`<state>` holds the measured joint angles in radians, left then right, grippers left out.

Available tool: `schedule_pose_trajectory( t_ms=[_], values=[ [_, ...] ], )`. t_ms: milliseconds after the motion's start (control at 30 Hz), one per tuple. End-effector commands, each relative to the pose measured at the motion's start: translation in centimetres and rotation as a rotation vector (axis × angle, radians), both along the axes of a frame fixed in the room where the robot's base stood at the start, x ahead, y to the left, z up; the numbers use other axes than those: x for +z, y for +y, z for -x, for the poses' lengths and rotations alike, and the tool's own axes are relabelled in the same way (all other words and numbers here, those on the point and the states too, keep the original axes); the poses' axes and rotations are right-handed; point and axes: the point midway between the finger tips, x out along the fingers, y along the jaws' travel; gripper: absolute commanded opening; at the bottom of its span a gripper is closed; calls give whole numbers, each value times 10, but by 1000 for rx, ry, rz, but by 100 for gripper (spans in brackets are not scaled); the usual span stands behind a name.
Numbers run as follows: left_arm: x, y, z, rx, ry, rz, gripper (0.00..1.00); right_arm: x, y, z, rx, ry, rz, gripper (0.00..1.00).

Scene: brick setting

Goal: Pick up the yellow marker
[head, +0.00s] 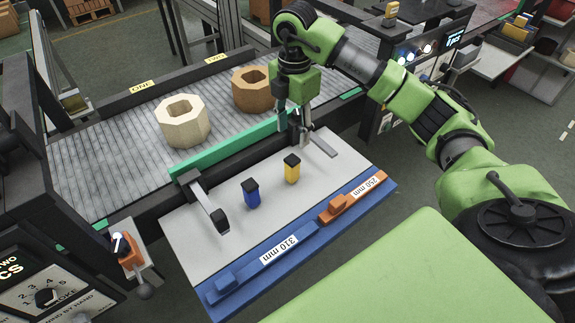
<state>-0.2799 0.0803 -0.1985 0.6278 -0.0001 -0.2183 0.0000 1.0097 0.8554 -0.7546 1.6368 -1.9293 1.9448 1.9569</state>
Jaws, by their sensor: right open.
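The yellow marker (291,171), a small block with a black top, stands upright on the light grey board (225,255). A similar blue marker (251,197) with a black top stands to its left. My right gripper (295,129) points down above the far edge of the board, beyond the yellow marker. It is open and does not appear to hold anything. It looks apart from the yellow marker. My left gripper is not in view.
A blue bar (273,245) marked 310 mm and an orange bar (355,196) marked 250 mm line the near edge. Behind a green rail (228,148), the conveyor (100,166) carries cream (183,128) and brown (249,95) octagonal rings.

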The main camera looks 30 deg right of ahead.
Motion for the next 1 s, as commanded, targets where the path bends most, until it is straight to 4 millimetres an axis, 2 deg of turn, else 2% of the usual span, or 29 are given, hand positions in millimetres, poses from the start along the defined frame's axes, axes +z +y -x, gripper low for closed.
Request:
schedule_pose_trajectory(
  t_ms=[200,300,433,533,700,833,1000],
  values=[
    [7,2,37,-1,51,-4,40,-43,0,1,2,3,0,44],
    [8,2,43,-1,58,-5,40,-55,1,1,2,2,-2,44],
    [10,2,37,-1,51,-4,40,-63,0,0,2,0,-1,44],
    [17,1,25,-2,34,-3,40,-71,1,0,2,3,-2,44],
    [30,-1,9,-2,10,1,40,-98,2,-1,2,4,-2,44],
    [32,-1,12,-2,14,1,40,-112,2,-2,3,2,-3,44],
    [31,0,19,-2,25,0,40,-115,1,-2,3,-1,-1,44]
  ],
)
